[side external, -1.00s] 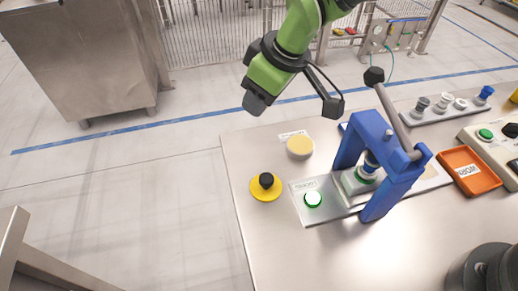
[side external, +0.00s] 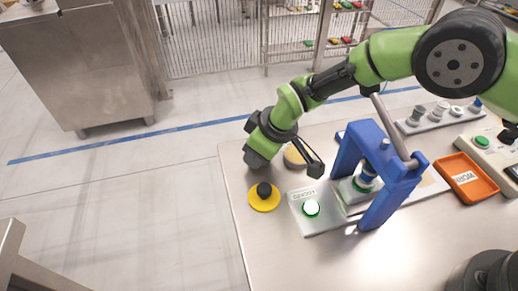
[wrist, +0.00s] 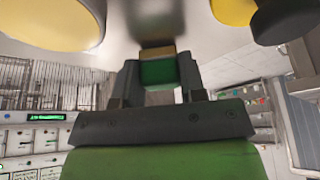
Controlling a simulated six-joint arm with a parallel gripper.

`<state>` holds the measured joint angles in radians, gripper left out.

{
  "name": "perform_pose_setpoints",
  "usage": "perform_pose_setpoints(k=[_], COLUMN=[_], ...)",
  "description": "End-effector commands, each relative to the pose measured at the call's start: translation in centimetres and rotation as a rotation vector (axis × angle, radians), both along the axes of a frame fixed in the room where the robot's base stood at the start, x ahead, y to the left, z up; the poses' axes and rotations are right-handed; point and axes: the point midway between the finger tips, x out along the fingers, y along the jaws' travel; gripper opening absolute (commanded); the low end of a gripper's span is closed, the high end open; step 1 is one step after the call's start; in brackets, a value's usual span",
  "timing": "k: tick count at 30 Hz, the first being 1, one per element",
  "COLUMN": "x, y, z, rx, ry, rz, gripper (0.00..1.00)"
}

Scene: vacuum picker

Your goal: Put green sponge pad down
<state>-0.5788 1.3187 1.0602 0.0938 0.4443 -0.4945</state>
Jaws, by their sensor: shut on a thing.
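My gripper (side external: 255,158) is low over the left part of the metal table, behind the yellow disc with the black knob. In the wrist view my gripper (wrist: 158,72) is shut on a small block, the green sponge pad (wrist: 158,73), which has a yellow layer at its far end. The jaws grip it from both sides. The pad's far end is close to the table surface; I cannot tell whether it touches. In the side view the pad is hidden by my gripper.
A yellow disc with a black knob (side external: 264,196) is just in front of my gripper. A round tan pad (side external: 293,157) is partly hidden behind my arm. An orange tray (side external: 468,177) is farther right.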

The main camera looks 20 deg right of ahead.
Motion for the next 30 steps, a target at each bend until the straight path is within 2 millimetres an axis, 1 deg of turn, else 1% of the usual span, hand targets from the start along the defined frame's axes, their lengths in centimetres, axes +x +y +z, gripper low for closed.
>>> perform_pose_setpoints(k=[5,6,8,9,16,20,23,26,30], x=[0.0,0.0,0.0,0.0,0.0,0.0,-0.3,-0.8,-1.6], y=[0.0,0.0,0.0,0.0,0.0,-0.1,-0.3,-0.8,-1.6], z=[-0.3,-0.3,-0.3,-0.3,-0.2,0.4,1.5,3.1,5.7], rx=[0.000,0.001,0.000,0.000,0.000,0.001,0.001,0.001,0.003], ry=[0.000,-0.001,0.000,0.000,0.000,-0.001,-0.001,-0.001,-0.003], rz=[0.000,0.000,0.000,0.000,0.000,0.000,0.000,0.000,-0.001], gripper=[0.19,0.47,0.60,0.63,0.63,0.63,0.63,0.63,0.63])
